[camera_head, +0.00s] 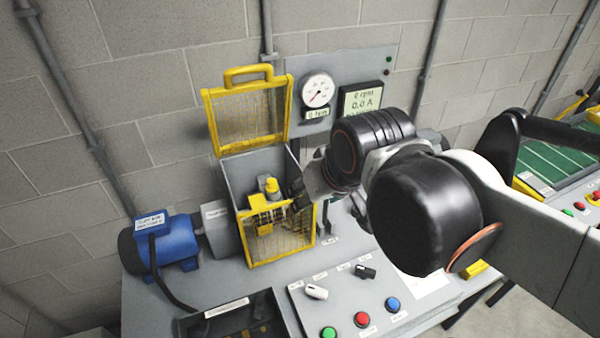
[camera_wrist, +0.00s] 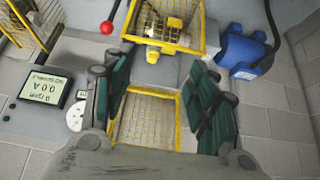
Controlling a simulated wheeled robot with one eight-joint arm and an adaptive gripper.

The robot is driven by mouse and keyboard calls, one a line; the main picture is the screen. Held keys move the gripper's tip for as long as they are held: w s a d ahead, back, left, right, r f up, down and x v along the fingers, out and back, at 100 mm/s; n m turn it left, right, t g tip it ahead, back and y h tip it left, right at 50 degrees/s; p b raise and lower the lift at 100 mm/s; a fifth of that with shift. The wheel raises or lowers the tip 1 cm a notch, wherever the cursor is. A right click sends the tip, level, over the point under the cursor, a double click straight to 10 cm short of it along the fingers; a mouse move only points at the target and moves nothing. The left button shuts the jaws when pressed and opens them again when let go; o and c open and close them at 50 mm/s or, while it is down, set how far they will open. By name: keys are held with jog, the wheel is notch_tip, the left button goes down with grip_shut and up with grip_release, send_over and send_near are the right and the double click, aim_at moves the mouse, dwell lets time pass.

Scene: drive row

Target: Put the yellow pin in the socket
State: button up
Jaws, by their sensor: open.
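A yellow pin-like piece (camera_head: 272,186) stands inside the open yellow mesh guard box (camera_head: 277,250), beside other yellow parts (camera_head: 258,202). It seems to be the yellow knob (camera_wrist: 152,54) near the top middle of the wrist view. I cannot tell whether it is seated, and no socket can be made out clearly. My gripper (camera_head: 303,197) is at the right side of the box in the head view, partly hidden by my own wrist. In the wrist view my gripper (camera_wrist: 155,72) has its green-padded fingers wide apart, with nothing held between them.
The yellow-framed mesh lid (camera_head: 248,113) stands raised behind the box. A blue motor (camera_head: 168,247) is at the left. A gauge (camera_head: 317,91) and a display (camera_head: 361,99) are on the back panel. A button panel (camera_head: 360,305) is in front, with a yellow block (camera_head: 475,268) to its right.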

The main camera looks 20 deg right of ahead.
jog(key=shift+s+f+t, duration=0.15)
jog(key=shift+s+f, duration=0.2)
jog(key=shift+s, duration=0.2)
jog(key=shift+s+f+t, duration=0.15)
jog(key=shift+s+f, duration=0.15)
jog(key=shift+s, duration=0.25)
dwell(0.5)
